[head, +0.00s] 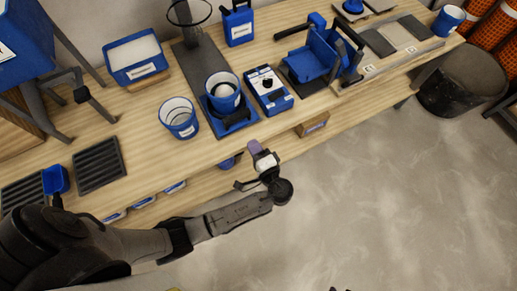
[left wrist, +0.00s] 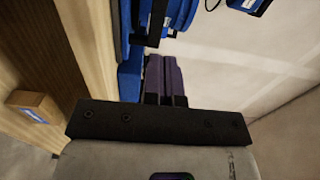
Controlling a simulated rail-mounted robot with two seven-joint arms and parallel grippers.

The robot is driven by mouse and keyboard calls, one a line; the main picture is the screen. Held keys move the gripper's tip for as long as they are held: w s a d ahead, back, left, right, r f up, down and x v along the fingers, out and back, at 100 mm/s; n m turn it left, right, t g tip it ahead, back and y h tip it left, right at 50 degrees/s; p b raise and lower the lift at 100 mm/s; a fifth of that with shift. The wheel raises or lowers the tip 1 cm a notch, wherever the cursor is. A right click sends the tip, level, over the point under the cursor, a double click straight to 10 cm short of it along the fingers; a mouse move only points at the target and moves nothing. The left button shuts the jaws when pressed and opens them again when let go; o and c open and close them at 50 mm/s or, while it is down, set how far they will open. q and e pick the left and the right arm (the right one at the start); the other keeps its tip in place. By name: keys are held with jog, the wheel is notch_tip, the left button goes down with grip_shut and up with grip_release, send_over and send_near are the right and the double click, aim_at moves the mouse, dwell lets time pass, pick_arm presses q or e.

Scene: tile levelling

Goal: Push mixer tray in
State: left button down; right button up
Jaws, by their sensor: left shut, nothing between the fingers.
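The blue mixer tray (head: 250,117) sits near the front edge of the workbench in the head view. A blue bucket (head: 222,92) with a pale inside stands on it. My left gripper (head: 254,147) is just in front of the bench edge, beside the tray's front side, with a small visible gap. Its purple fingers are together and empty. In the left wrist view the shut fingers (left wrist: 164,78) point towards blue parts, and a blue edge (left wrist: 130,75) lies to their left. Whether they touch anything there is unclear. My right gripper is not in view.
A mixer stand (head: 203,62) rises behind the tray. A blue control box (head: 269,90) stands close on its right, and another blue bucket (head: 179,117) on its left. The floor (head: 370,200) in front is clear.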

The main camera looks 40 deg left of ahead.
pick_arm(q)
jog(key=b, duration=0.2)
send_near(231, 107)
jog(key=shift+x, duration=1)
jog(key=shift+a, duration=0.1)
jog(key=shift+w+a, duration=0.1)
jog(key=shift+a, duration=0.15)
jog(key=x, duration=0.8)
jog(key=shift+w+a, duration=0.15)
jog(key=shift+a, duration=0.1)
jog(key=b+x, duration=0.2)
jog(key=x, duration=1)
jog(key=shift+w+d, duration=0.1)
jog(key=shift+w+a, duration=0.25)
jog(key=shift+a, duration=0.3)
jog(key=shift+f, duration=0.15)
